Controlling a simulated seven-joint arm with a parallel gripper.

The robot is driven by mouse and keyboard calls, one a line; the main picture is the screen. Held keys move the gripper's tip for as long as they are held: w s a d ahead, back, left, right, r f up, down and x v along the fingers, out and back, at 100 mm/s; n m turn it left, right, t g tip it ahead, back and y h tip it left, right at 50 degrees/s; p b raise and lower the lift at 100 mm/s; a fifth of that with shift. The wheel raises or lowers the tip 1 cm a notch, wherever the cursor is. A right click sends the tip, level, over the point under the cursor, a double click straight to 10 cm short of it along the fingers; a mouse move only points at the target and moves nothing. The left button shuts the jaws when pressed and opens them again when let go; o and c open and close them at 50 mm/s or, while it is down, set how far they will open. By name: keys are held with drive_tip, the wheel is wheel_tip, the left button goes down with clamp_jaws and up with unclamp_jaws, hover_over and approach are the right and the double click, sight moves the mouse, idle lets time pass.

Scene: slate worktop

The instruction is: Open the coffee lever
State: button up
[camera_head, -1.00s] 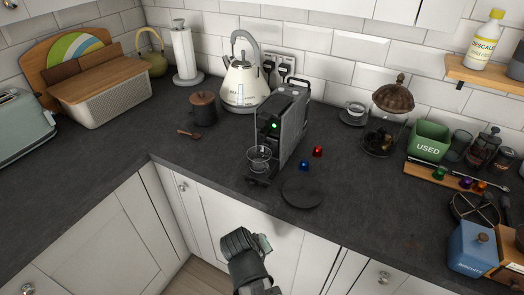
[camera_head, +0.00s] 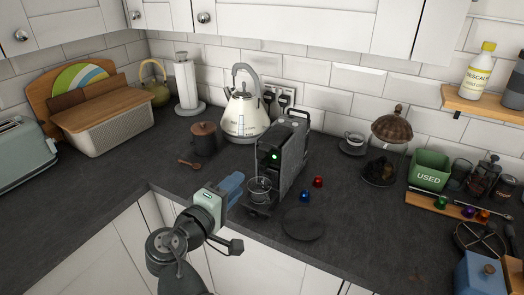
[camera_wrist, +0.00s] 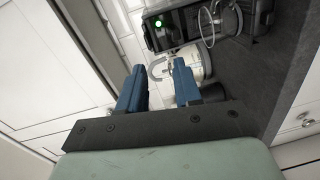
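The coffee machine (camera_head: 290,160) is a dark, narrow unit with a lit green button, standing on the worktop. A dark handle-like bar, possibly the lever (camera_head: 297,115), lies along its top. A clear glass cup (camera_head: 259,190) stands at its front under the spout. My gripper (camera_head: 237,188) is left of the cup, in front of the machine and low near the worktop edge. In the wrist view its two blue fingers (camera_wrist: 159,72) are apart, with no object clearly held. The machine front (camera_wrist: 175,25) shows beyond the fingertips there; the lever cannot be made out in that view.
Red (camera_head: 318,181) and blue (camera_head: 305,196) capsules and a dark round disc (camera_head: 303,223) lie to the right. Wall cupboards hang above the worktop.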

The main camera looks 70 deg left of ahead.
drive_tip(key=r+n, duration=0.1)
drive_tip(key=r, duration=0.1)
approach(275, 137)
drive_tip(key=shift+w+a+f+y, duration=0.2)
drive_tip(key=shift+w+a+f, duration=0.05)
drive_tip(key=shift+w+a, duration=0.3)
drive_tip(key=shift+w+a+f+y, duration=0.2)
drive_tip(key=shift+w+a+f, duration=0.05)
drive_tip(key=shift+w+a, duration=0.3)
drive_tip(key=shift+c, duration=0.2)
clamp_jaws()
idle(0.9)
